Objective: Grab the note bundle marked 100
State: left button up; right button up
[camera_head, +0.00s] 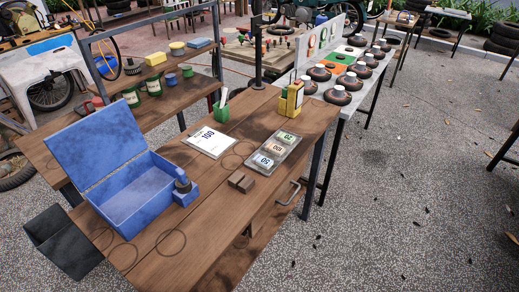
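The bundle that looks marked 100 (277,149) has an orange-edged label and lies in the middle compartment of a grey tray (261,168) on the wooden table. A green-marked bundle (287,137), which looks like 20, lies behind it. A blue-marked bundle (265,160), which looks like 50, lies in front of it. The small print is hard to read. Neither of my grippers is in view.
A white pad (208,141) with a large printed number, perhaps 100, lies left of the tray. A brown block (241,182) sits in front. An open blue box (136,197) stands at left. A green pen cup (221,112) and yellow holder (291,99) stand behind.

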aim_at(271, 148)
jog(key=i+l+u, duration=0.1)
jog(key=u, duration=0.3)
jog(key=i+l+u, duration=0.1)
jog(key=l+u, duration=0.2)
jog(key=u, duration=0.15)
jog(key=l+u, duration=0.2)
jog(key=u, duration=0.2)
jog(key=l+u, duration=0.3)
jog(key=u, duration=0.15)
jog(key=l+u, duration=0.15)
jog(key=l, duration=0.35)
jog(key=k+l+u, duration=0.1)
jog(key=l, duration=0.35)
jog(key=l+u, duration=0.15)
jog(key=l, duration=0.35)
jog(key=k+l+u, duration=0.15)
jog(key=l, duration=0.3)
jog(key=k+l+u, duration=0.1)
jog(key=l, duration=0.35)
jog(key=k+l+u, duration=0.15)
jog(key=l, duration=0.25)
